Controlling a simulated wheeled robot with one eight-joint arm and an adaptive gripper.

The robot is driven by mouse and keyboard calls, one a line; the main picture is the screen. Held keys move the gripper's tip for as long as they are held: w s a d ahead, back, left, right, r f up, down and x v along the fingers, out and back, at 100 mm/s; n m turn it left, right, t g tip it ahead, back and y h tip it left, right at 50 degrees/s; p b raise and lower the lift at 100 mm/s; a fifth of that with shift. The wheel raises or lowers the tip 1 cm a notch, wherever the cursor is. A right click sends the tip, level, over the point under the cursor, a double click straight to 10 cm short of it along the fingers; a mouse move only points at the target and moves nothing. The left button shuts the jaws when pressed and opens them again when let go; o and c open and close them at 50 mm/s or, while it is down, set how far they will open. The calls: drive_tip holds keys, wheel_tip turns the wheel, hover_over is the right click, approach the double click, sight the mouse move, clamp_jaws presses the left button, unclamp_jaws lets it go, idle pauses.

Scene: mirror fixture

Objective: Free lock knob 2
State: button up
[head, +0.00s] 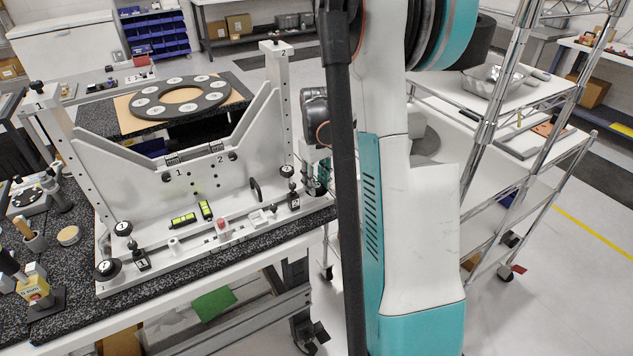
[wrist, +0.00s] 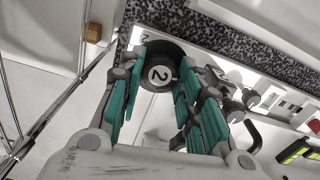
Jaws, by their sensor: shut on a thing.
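The knob sits at the end of the white mirror fixture (head: 150,270), by the speckled table top.
A matching black knob (head: 107,268) is at the fixture's front left. Two posts rise from the fixture, the right one (head: 278,90) marked "2". Small black-and-yellow levels (head: 184,220) lie on the fixture. A wire-shelf cart (head: 530,190) stands at right.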

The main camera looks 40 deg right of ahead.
sight(317, 185)
drive_tip(key=n, duration=0.6)
drive_tip(key=shift+n, duration=0.3)
drive_tip(key=n, duration=0.6)
drive_tip(key=shift+b, duration=0.35)
drive_tip(key=o, duration=1)
drive_tip(key=shift+o, duration=0.2)
wheel_tip(317, 185, up, 12)
